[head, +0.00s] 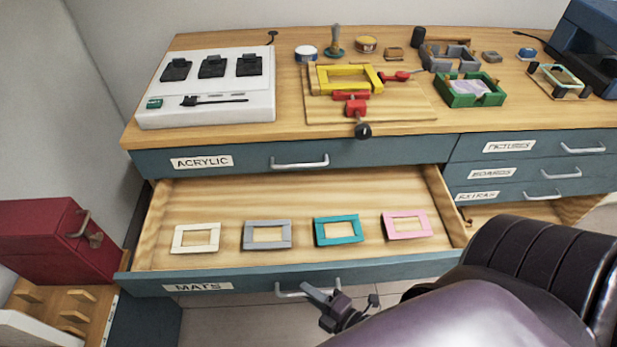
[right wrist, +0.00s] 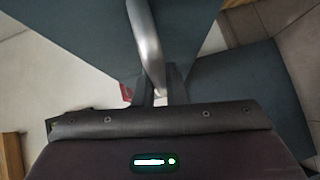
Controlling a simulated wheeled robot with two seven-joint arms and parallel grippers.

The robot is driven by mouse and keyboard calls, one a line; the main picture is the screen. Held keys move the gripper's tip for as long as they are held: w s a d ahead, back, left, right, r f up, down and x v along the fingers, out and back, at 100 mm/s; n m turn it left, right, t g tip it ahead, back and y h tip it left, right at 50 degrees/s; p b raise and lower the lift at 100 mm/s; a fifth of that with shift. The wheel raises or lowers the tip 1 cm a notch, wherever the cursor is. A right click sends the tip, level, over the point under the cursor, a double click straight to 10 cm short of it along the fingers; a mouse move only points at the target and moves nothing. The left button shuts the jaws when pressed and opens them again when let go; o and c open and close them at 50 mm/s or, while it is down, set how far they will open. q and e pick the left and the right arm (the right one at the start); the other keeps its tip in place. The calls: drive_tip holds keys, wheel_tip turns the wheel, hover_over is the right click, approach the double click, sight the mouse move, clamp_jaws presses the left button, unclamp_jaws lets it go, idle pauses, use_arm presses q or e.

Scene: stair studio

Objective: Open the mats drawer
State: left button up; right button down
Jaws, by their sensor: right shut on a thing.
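The mats drawer (head: 375,268), with a dark teal front and a "MATS" label (head: 197,287), is pulled well out below the acrylic drawer. Four-sided mats lie in a row inside it: cream (head: 196,238), grey (head: 267,235), teal (head: 338,230) and pink (head: 407,224). My right gripper (head: 325,301) is at the drawer's silver bar handle (head: 290,293). In the right wrist view, the handle (right wrist: 147,45) runs down between the fingers of my right gripper (right wrist: 160,88), which are shut on it. My left gripper is not in view.
The acrylic drawer (head: 372,152) above is closed. The pictures (head: 548,147), boards and extras drawers are at the right. A red box (head: 50,235) stands at the left of the open drawer. The wooden worktop (head: 285,125) holds a white tray, a yellow frame and tools.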

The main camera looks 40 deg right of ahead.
drive_tip(key=s+a+p, duration=0.1)
drive_tip(key=s+a, duration=0.3)
drive_tip(key=s, duration=0.2)
drive_tip(key=shift+s, duration=0.3)
drive_tip(key=c, duration=1.8)
unclamp_jaws()
drive_tip(key=shift+o, duration=0.2)
drive_tip(key=v, duration=0.7)
drive_tip(key=shift+s, duration=0.4)
drive_tip(key=shift+d, duration=0.15)
